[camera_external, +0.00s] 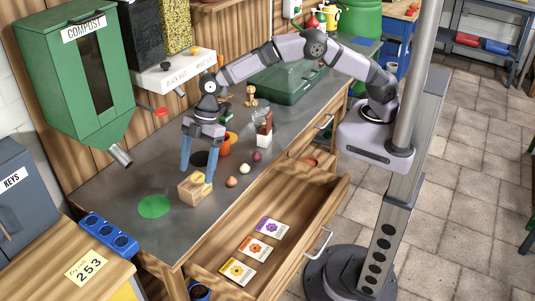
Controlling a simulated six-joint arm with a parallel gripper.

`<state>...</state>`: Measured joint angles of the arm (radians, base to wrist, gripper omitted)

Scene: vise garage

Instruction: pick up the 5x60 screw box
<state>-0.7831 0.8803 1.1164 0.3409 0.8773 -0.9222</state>
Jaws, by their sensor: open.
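I cannot make out any box marked 5x60; no such label is readable in this view. My gripper (197,177) is over the left half of the grey bench top, pointing down, with its two blue fingers spread apart and nothing clearly held between them. A small light wooden block or box (191,192) lies on the bench right at the fingertips.
The open drawer (222,268) holds three seed packets (257,249). Small round bulbs (231,182), an orange pot (229,139) and a white-and-brown item (264,130) stand right of my gripper. A green disc (154,206) lies left. A green compost bin (85,85) hangs on the wall.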

